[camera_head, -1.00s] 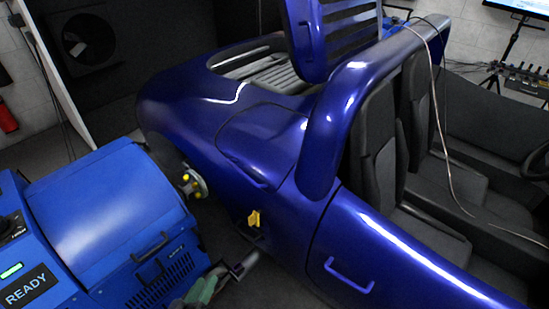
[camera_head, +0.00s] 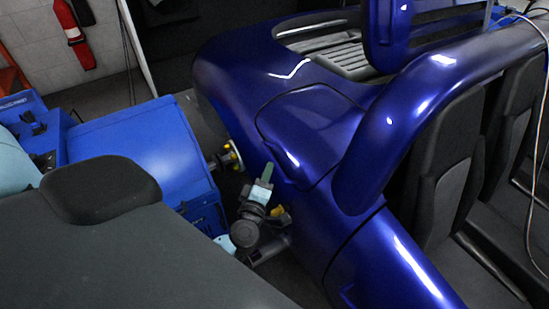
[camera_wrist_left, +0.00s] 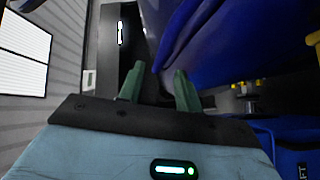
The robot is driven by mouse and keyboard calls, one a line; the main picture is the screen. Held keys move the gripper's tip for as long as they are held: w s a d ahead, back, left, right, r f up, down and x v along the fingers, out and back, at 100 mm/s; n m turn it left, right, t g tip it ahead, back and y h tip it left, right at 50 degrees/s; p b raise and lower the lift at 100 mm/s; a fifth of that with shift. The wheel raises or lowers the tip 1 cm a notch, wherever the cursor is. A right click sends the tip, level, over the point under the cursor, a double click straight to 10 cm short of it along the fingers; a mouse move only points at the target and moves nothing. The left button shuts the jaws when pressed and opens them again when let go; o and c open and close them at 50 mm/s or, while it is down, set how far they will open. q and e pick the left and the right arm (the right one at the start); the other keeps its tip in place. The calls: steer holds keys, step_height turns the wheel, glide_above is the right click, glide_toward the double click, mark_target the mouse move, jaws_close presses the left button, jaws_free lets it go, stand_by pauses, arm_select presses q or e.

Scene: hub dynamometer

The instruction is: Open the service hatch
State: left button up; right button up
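A blue panel with a dark seam (camera_head: 312,130), which may be the service hatch, sits on the car's rear flank and looks closed. A yellow part (camera_head: 278,211) low on the car's side is partly hidden by my left gripper. My left gripper (camera_head: 266,171), with green fingers, is beside the car's flank, just below this panel. In the left wrist view its two fingers (camera_wrist_left: 158,82) stand apart with nothing between them. The blue car body (camera_wrist_left: 215,45) lies just beyond the fingertips; I cannot tell if they touch. My right gripper is not in view.
A blue machine (camera_head: 135,150) stands left of the car, facing a hub with yellow parts (camera_head: 230,157). A raised blue slatted cover (camera_head: 395,40) is at the top. A red fire extinguisher (camera_head: 76,35) hangs on the wall. The gap between machine and car is narrow.

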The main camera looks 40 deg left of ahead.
mark_target(272, 157)
arm_select(q)
steer(key=shift+x, duration=3.2)
steer(key=shift+c, duration=0.4)
jaws_close()
